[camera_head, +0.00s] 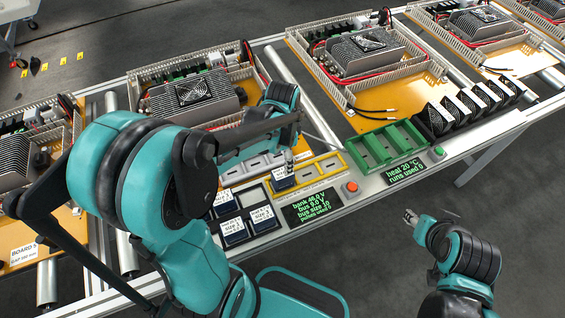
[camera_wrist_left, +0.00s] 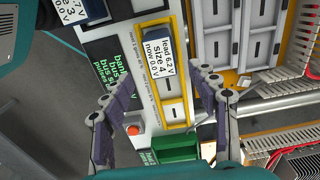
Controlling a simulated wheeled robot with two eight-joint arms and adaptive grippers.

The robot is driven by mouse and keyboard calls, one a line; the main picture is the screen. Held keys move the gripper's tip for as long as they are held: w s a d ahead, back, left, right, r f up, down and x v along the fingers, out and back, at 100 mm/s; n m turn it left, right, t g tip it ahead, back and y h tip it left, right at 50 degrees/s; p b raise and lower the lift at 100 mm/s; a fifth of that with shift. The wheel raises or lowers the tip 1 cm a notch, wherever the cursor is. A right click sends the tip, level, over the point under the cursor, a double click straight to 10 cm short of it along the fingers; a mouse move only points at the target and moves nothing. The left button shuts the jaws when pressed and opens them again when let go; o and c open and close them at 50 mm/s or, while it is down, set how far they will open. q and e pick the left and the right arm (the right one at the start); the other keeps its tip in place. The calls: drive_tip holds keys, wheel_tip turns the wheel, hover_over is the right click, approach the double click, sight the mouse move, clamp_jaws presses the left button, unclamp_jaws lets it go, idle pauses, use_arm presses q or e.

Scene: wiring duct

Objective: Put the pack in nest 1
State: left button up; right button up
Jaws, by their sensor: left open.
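A dark blue pack (camera_head: 284,182) with a white label sits in the yellow-edged tray (camera_head: 328,163). In the left wrist view this pack (camera_wrist_left: 158,52) reads "lead 6.2 V, size 4, now 0.0 V". My left gripper (camera_head: 290,158) is over that tray, close to the pack. In the left wrist view its fingers (camera_wrist_left: 167,76) are spread wide with nothing between the tips. Three other labelled packs (camera_head: 262,217) lie in the dark-framed holder at the front. I cannot tell which slot is nest 1. My right gripper (camera_head: 424,223) is apart, over the floor at right.
A green tray (camera_head: 358,151) with empty slots stands right of the yellow-edged tray, beside several black fan units (camera_head: 467,108). A screen (camera_head: 312,206) and red button (camera_head: 351,187) sit at the front edge. Boards with heatsinks (camera_head: 362,52) line the back.

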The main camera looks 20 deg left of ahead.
use_arm(q)
drive_tip(key=shift+s+d+r, duration=0.1)
drive_tip(key=shift+s+r, duration=0.05)
drive_tip(key=shift+r, duration=0.6)
drive_tip(key=s+d+r+n+t, duration=0.3)
drive_tip(key=s+r+n+t, duration=0.4)
drive_tip(key=r+n, duration=0.1)
drive_tip(key=shift+s, duration=0.3)
drive_tip(key=shift+f, duration=0.1)
idle(1.0)
